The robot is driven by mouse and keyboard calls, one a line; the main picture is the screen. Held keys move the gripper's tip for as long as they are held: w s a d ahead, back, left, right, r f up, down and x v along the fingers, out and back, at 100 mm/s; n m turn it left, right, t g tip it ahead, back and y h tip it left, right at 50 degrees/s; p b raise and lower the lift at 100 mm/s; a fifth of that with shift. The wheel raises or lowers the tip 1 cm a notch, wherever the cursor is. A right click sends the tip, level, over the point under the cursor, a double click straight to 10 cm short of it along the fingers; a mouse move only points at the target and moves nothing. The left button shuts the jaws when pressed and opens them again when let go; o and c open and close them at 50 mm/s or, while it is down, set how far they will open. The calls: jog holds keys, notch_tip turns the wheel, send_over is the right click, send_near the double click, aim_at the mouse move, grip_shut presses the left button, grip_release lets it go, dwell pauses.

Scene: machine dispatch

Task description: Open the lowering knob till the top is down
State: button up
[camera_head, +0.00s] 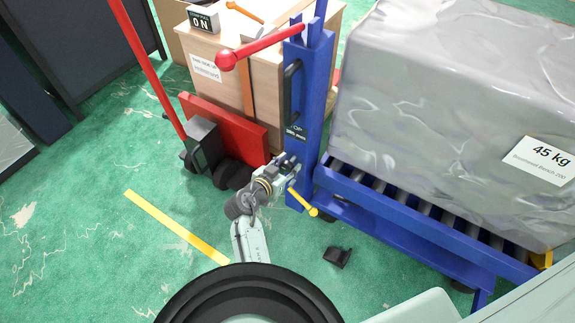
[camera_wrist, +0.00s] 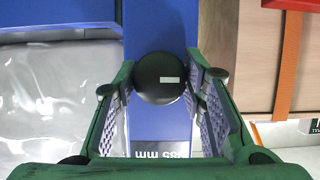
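The lowering knob (camera_wrist: 160,78) is a round black knob with a small white mark, on the blue column (camera_head: 306,105) of the lift. In the wrist view it sits between the fingertips of my gripper (camera_wrist: 157,88). The right finger is close to its rim, and a small gap shows on the left. In the head view my gripper (camera_head: 289,163) is low at the column and hides the knob. A label ending in "mm" (camera_head: 296,131) is above the gripper. The lift top (camera_head: 400,198) has rollers and carries a grey wrapped block (camera_head: 440,100) marked 45 kg.
A yellow lever (camera_head: 302,202) sticks out just below my gripper. A red ball-ended lever (camera_head: 255,47) and a black handle (camera_head: 291,90) are higher on the column. A red hand truck (camera_head: 238,130) and wooden boxes (camera_head: 230,62) stand to the left. A small black piece (camera_head: 337,257) lies on the green floor.

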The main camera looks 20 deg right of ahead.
jog(key=c, duration=0.7)
jog(key=shift+o, duration=0.2)
